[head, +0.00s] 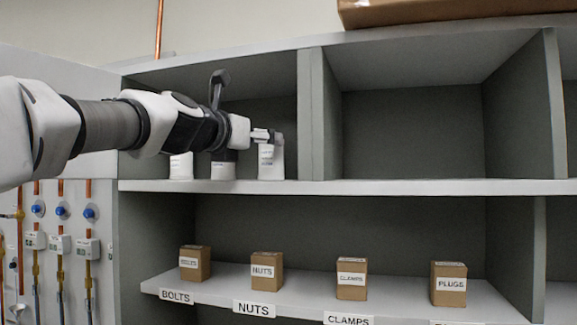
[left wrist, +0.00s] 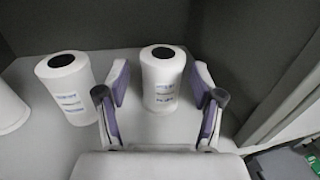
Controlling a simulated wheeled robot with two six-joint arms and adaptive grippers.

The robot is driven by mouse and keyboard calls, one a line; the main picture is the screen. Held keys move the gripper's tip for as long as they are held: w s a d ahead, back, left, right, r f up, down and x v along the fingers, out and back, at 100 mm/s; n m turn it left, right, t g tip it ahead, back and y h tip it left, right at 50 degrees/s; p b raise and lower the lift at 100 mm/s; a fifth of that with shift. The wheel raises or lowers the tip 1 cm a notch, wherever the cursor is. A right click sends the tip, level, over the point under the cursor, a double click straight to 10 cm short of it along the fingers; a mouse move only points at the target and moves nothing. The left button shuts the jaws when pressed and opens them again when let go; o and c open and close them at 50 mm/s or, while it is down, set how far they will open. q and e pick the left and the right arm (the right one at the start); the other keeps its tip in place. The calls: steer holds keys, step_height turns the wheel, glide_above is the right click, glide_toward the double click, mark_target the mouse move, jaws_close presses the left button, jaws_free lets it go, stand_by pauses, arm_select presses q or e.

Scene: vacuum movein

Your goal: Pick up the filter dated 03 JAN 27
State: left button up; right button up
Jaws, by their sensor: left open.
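Three white cylindrical filters stand upright in the upper left shelf compartment: a left one (head: 181,167), a middle one (head: 223,171) and a right one (head: 271,165). In the left wrist view, the right filter (left wrist: 163,82) and the middle filter (left wrist: 67,92) show dark round tops and small printed labels; the left filter (left wrist: 8,110) is cut off by the edge. The dates are too small to read. My left gripper (head: 270,138) is open at the right filter. Its fingers (left wrist: 160,88) flank that filter, with gaps visible. My right gripper is not in view.
The compartment's right divider (head: 312,115) stands close to the right filter. The upper shelf (head: 400,187) is bare in the compartment to the right. Several small cardboard boxes, such as the NUTS box (head: 267,270), stand on the lower shelf. A brown box (head: 440,10) lies on top.

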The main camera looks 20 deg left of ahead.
arm_select(q)
steer(key=shift+w+d+r+p, duration=0.3)
steer(key=shift+w+r+p, duration=0.05)
steer(key=shift+w+p, duration=0.25)
steer(key=r+p, duration=0.1)
steer(key=p, duration=0.2)
steer(key=shift+s+a, duration=0.15)
steer(key=shift+s, duration=0.2)
steer(key=x, duration=0.2)
steer(key=f+p+x, duration=0.1)
steer(key=x, duration=0.1)
steer(key=p+x, duration=0.1)
steer(key=x, duration=0.2)
steer(key=shift+f, duration=0.3)
steer(key=shift+s, duration=0.25)
steer(key=shift+c, duration=0.6)
steer(key=c, duration=0.6)
steer(key=shift+w, duration=0.1)
steer(key=c, duration=0.4)
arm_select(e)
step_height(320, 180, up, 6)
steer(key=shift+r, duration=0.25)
